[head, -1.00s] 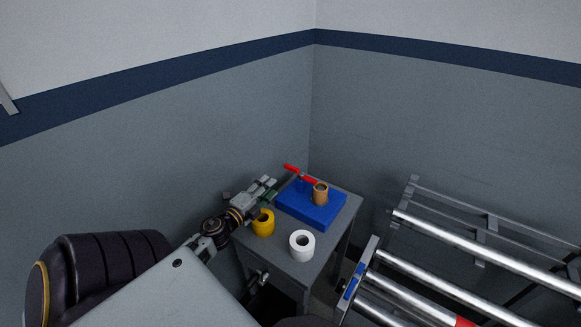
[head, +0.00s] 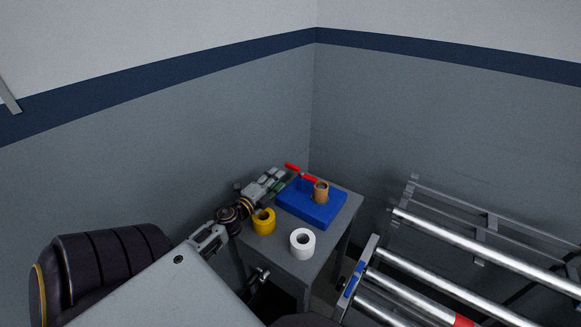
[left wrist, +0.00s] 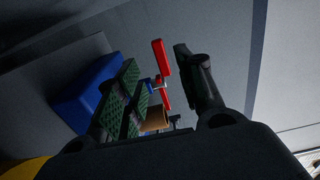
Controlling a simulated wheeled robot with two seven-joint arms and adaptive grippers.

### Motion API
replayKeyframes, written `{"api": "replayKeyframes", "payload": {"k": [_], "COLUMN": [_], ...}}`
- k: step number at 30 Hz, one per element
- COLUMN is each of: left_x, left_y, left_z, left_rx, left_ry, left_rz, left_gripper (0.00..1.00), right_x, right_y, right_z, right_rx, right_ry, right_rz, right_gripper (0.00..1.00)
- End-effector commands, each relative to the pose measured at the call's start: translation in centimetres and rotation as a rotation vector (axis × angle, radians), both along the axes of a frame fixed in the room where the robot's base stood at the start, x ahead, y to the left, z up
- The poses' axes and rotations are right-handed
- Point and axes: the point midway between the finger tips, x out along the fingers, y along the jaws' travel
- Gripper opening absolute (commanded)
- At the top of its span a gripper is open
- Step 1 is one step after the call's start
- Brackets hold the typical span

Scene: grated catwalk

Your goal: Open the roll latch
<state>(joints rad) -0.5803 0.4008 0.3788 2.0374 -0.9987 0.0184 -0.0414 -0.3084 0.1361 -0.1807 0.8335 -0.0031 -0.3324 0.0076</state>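The roll latch is a red bar (head: 293,168) on a post at the back left of a blue base (head: 314,217), beside a brown roll (head: 321,196). My left gripper (head: 281,181) is at the left edge of the base, close to the red bar. In the left wrist view, the gripper (left wrist: 158,58) is open, and the red bar (left wrist: 159,58) appears between its fingers. I cannot tell whether either finger touches it. The blue base (left wrist: 83,95) and brown roll (left wrist: 154,120) are partly hidden by a finger. My right gripper is not in view.
A yellow roll (head: 264,222) stands on the grey table (head: 285,265) below my left wrist. A white roll (head: 302,243) stands near its front. Walls meet behind the table. A rack of metal rails (head: 450,262) is to the right.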

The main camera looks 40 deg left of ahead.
Motion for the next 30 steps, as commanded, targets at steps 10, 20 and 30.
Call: {"api": "replayKeyframes", "payload": {"k": [10, 20, 30], "left_x": [3.1, 5.7, 8.2], "left_y": [0.3, 0.6, 0.9], "left_z": [0.1, 0.1, 0.1], "left_rx": [0.001, 0.000, 0.000], "left_ry": [-0.001, -0.002, -0.001], "left_rz": [-0.001, -0.001, 0.000], "left_gripper": [0.38, 0.38, 0.38], "right_x": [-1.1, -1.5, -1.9], "right_y": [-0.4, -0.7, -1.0], "right_z": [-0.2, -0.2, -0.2], "right_rx": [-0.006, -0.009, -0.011], "right_ry": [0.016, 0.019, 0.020], "right_rz": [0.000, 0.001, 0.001], "right_gripper": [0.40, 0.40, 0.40]}}
